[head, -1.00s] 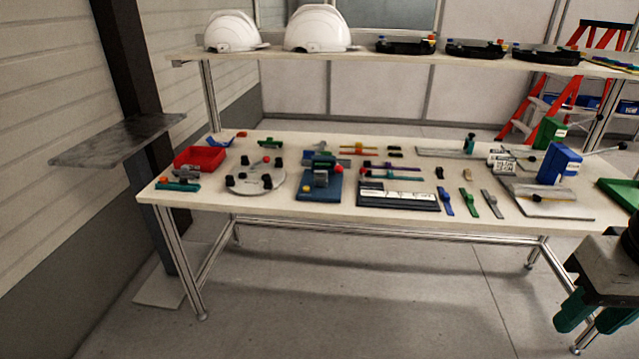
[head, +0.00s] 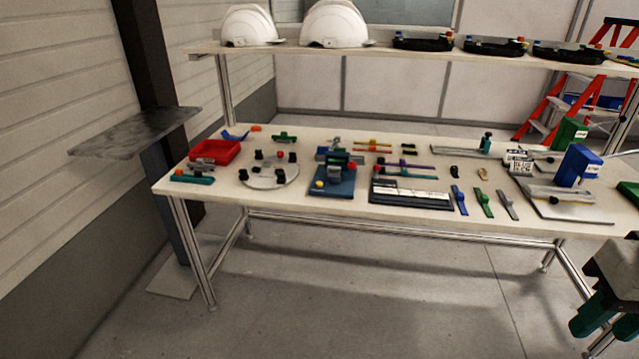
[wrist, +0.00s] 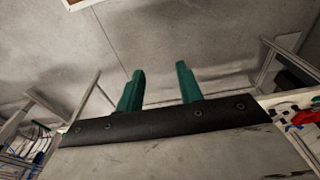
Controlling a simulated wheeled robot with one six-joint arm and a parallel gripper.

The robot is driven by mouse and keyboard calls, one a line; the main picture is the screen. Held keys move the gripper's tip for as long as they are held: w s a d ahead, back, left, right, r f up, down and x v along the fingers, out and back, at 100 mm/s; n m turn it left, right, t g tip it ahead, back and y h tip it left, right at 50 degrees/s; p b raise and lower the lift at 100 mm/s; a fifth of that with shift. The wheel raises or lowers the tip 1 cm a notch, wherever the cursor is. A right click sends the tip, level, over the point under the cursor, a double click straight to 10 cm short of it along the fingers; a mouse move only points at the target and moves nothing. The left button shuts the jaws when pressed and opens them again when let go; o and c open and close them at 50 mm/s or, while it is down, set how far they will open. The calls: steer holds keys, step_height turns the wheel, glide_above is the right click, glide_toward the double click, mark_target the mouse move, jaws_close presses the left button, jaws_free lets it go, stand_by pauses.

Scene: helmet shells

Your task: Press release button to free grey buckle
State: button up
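A blue fixture (head: 332,180) stands on the white workbench, left of its middle, with a grey block on it. A small yellow knob (head: 320,184) sits at its front left and a red one at its right; I cannot tell which is the release button. The grey buckle cannot be made out for certain; the grey block (head: 335,172) on the fixture may hold it. My gripper (head: 592,330) is at the lower right of the head view, in front of the bench and far from the fixture. In the wrist view its two green fingers (wrist: 160,85) are apart with nothing between them.
A red tray (head: 215,153), a round grey plate (head: 268,174) with black knobs, a dark tray (head: 411,193), several straps and a blue box (head: 577,165) crowd the bench (head: 290,206). White helmets (head: 334,24) stand on the shelf above. The floor before the bench is clear.

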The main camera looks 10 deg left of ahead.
jaws_close()
stand_by(1.8)
